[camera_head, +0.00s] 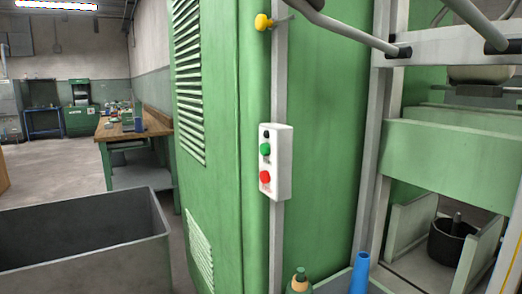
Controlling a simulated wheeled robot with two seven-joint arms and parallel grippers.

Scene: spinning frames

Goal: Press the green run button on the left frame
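A white control box (279,163) is fixed to a grey upright strip on the corner of the green machine frame (215,130). On its face, a green button (265,149) sits in the middle, below a small black knob or button (266,134). A red button (265,177) sits below the green one. Nothing covers the buttons. Neither of my grippers shows in the head view.
An open grey metal bin (85,222) stands at the lower left, beside the green frame. A yellow knob (263,22) sits above the box. Bobbins, one blue (360,272), stand at the lower right. A wooden workbench (128,128) is farther back.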

